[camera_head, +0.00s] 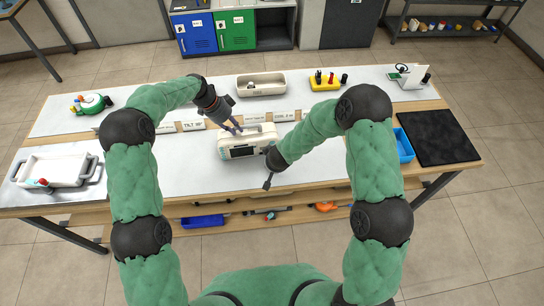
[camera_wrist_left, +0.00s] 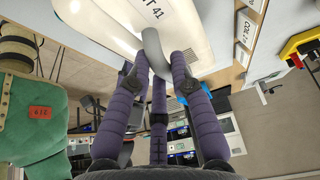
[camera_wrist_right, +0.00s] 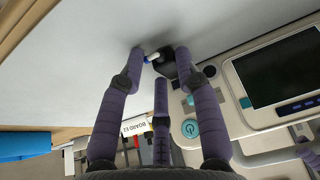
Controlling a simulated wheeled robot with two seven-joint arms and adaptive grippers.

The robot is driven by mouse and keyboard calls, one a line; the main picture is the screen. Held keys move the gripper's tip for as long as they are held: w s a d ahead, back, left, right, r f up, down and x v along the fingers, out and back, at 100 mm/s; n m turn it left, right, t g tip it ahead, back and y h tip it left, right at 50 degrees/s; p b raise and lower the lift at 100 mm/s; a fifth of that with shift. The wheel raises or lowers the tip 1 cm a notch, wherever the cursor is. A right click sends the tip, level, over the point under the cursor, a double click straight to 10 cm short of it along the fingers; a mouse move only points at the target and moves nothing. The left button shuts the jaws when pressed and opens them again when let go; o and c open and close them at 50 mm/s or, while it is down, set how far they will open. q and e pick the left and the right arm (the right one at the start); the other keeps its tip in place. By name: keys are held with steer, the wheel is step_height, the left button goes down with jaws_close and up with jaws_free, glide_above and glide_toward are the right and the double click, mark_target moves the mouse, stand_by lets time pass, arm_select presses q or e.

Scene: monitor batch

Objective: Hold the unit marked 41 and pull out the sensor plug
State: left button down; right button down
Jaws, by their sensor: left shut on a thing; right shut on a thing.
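The white unit (camera_head: 262,134) with a dark screen stands near the table's front middle. Its top reads "T 41" in the left wrist view (camera_wrist_left: 115,25). My left gripper (camera_head: 237,130) comes down from above and is shut on the unit's grey curved handle (camera_wrist_left: 155,50). The screen (camera_wrist_right: 278,75) and round teal power button (camera_wrist_right: 190,128) show beside the right gripper.
Label cards stand behind the unit. A beige tray (camera_head: 261,92) and a yellow holder (camera_head: 324,86) are at the back. A white tray (camera_head: 57,184) is at left. A blue bin (camera_head: 404,146) and black mat (camera_head: 437,138) are at right.

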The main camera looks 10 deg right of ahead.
arm_select(q)
steer(key=shift+a, duration=0.15)
arm_select(e)
steer(key=shift+s+d+r, duration=0.1)
steer(key=shift+s+d, duration=0.05)
steer(key=shift+s, duration=0.8)
arm_select(q)
steer(key=c, duration=1)
jaws_free()
steer(key=shift+c, duration=0.2)
steer(key=v, duration=1.2)
steer(key=shift+f, duration=0.1)
